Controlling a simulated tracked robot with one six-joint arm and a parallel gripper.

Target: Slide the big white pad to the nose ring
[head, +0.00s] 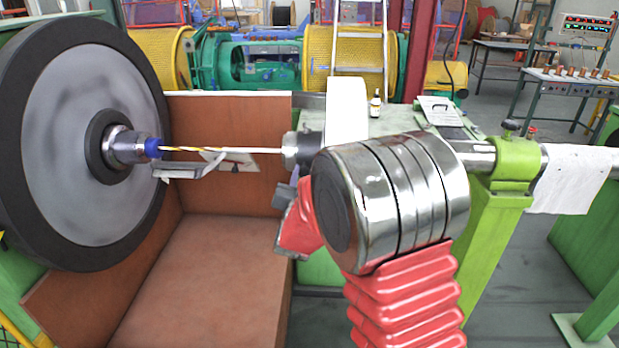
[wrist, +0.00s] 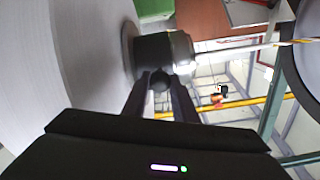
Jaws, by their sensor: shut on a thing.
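The big white pad (head: 346,108) is a pale disc standing upright behind my arm, partly hidden by it. It fills the left of the wrist view (wrist: 60,70). A dark hub (wrist: 158,57) with a metal end sits on its face, with the strand running out of it. My gripper (wrist: 160,82) is shut on a small dark knob at the hub's lower side. In the head view my arm hides most of the gripper. The blue nose ring (head: 153,148) is on the metal nose of the big grey wheel at left, well apart from the pad.
A white and yellow strand (head: 225,150) spans from the nose to the hub. A metal bracket (head: 195,168) lies just below the strand. A brown-red trough (head: 215,270) lies beneath. A green post (head: 500,230) carries the steel bar (head: 480,155) at right.

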